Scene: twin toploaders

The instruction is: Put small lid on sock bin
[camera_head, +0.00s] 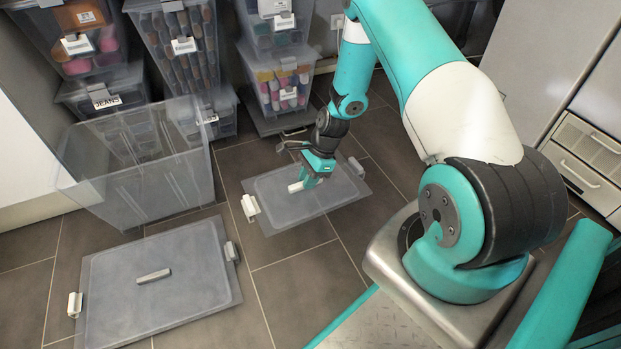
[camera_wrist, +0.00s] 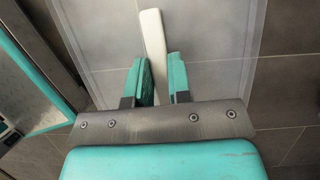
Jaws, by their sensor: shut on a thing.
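The small lid (camera_head: 278,207) is a clear rectangular panel lying on the floor, with a pale handle bar (camera_head: 296,187) and a white clip on its left edge. My gripper (camera_head: 316,174) is over the lid, with its fingers at the handle. In the wrist view, the teal fingers of my gripper (camera_wrist: 159,62) straddle the pale handle (camera_wrist: 153,36) and are shut on it. The lid (camera_wrist: 215,35) spreads below them. Several clear labelled bins stand at the back.
A larger lid (camera_head: 205,285) with a grey handle lies on the floor at the front left. A large clear open bin (camera_head: 135,195) stands behind it. Drawers (camera_head: 585,160) stand at the right. Dark floor tiles (camera_head: 300,280) are free between the lids and my base.

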